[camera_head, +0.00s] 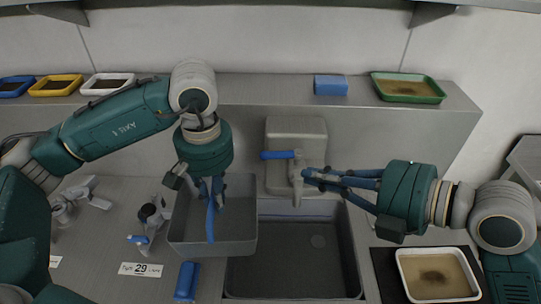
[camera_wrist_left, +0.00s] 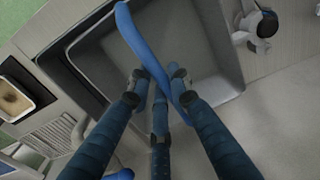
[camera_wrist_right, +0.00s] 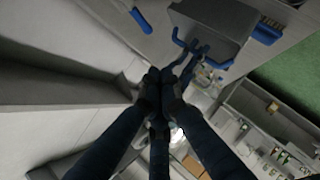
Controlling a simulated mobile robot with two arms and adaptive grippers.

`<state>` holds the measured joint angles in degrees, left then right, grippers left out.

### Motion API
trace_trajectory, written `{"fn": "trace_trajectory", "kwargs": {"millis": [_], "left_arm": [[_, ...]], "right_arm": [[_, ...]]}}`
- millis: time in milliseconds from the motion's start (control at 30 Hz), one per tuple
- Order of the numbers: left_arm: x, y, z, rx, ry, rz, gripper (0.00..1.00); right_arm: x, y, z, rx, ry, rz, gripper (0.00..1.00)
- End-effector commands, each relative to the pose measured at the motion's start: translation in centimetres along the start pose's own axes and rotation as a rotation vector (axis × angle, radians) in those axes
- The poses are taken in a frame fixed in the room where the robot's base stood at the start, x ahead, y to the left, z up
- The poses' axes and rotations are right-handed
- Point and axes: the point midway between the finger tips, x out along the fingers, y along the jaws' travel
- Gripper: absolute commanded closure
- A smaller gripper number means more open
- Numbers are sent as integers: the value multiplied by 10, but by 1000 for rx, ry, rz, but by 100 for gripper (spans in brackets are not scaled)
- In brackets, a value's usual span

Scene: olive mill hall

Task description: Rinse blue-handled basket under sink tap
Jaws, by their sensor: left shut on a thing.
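The grey basket (camera_head: 180,228) with a blue handle (camera_head: 211,222) is over the left part of the sink (camera_head: 345,265), overlapping its left rim. My left gripper (camera_head: 211,190) is shut on the handle, which also runs between its fingers in the left wrist view (camera_wrist_left: 143,45). The basket looks empty inside. The tap (camera_head: 297,185) stands behind the sink, right of the basket, its blue lever (camera_head: 277,155) pointing left. No water stream shows. My right gripper (camera_head: 310,176) has its fingers drawn together just right of the tap; I cannot tell whether they touch it.
A blue block (camera_head: 330,85) and a green tray (camera_head: 408,88) stand on the back ledge, with several more trays at left. A white tray (camera_head: 438,274) lies right of the sink. A blue object (camera_head: 187,281) and metal fittings (camera_head: 150,216) are at left. The right sink basin is clear.

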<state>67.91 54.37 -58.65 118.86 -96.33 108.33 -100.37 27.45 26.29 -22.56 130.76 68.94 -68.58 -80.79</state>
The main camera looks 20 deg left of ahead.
Motion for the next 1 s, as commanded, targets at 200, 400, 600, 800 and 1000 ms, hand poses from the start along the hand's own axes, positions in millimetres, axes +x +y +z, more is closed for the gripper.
{"fn": "trace_trajectory", "kwargs": {"millis": [200,400,600,800,1000], "left_arm": [[0,1,0,1,1,2,100],[4,0,0,1,1,1,100],[10,1,0,1,1,1,100],[21,1,0,1,1,2,100],[23,1,0,1,1,2,100]], "right_arm": [[26,0,-1,1,5,2,100],[66,0,0,3,4,3,100],[102,-1,2,1,2,1,100],[119,-2,22,0,-1,1,100],[125,0,28,0,-1,1,100]]}}
